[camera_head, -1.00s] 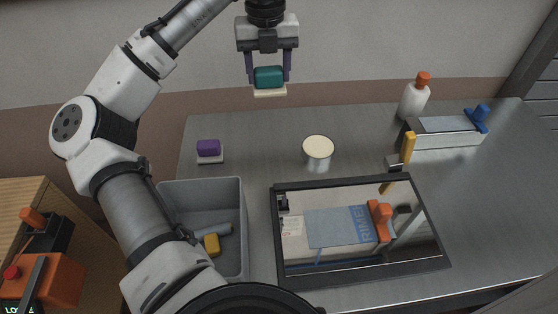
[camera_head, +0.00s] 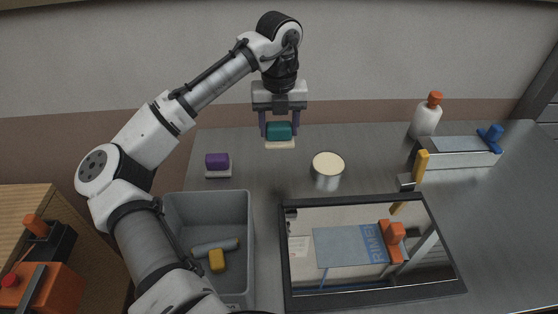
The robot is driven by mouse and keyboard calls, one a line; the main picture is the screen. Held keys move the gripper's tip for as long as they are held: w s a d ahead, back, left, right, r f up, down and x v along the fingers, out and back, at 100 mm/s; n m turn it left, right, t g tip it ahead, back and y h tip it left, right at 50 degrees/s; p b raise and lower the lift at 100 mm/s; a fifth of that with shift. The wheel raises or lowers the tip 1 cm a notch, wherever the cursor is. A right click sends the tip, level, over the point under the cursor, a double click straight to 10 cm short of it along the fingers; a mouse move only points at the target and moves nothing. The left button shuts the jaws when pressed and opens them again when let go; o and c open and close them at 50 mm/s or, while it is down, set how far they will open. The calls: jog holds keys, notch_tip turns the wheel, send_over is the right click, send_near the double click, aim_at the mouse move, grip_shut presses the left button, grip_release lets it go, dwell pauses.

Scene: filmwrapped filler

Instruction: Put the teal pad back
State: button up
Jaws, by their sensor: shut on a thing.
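The teal pad (camera_head: 279,131) is a teal block with a cream layer under it. My gripper (camera_head: 279,126) is shut on it, with a dark purple finger on each side of the teal part.
A cream-topped round tin (camera_head: 327,171) stands right of the purple pad. A grey bin (camera_head: 249,225) holds a yellow block and a grey roll. A black-framed panel (camera_head: 374,296) lies in front. A white bottle (camera_head: 425,119) and a blue-handled box (camera_head: 456,158) stand at the right.

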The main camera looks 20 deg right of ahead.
notch_tip(320, 180, down, 8)
jog(key=shift+p, duration=0.35)
notch_tip(320, 180, down, 3)
jog(key=shift+f+p, duration=0.15)
jog(key=shift+p, duration=0.5)
jog(key=shift+c, duration=0.4)
jog(key=o, duration=1)
jog(key=shift+c, duration=0.2)
jog(key=shift+f+b, duration=0.35)
jog(key=shift+b, duration=0.35)
jog(key=r, duration=0.4)
jog(key=r+b, duration=0.1)
jog(key=r, duration=0.9)
jog(key=shift+d+b, duration=0.3)
jog(key=shift+a, duration=0.1)
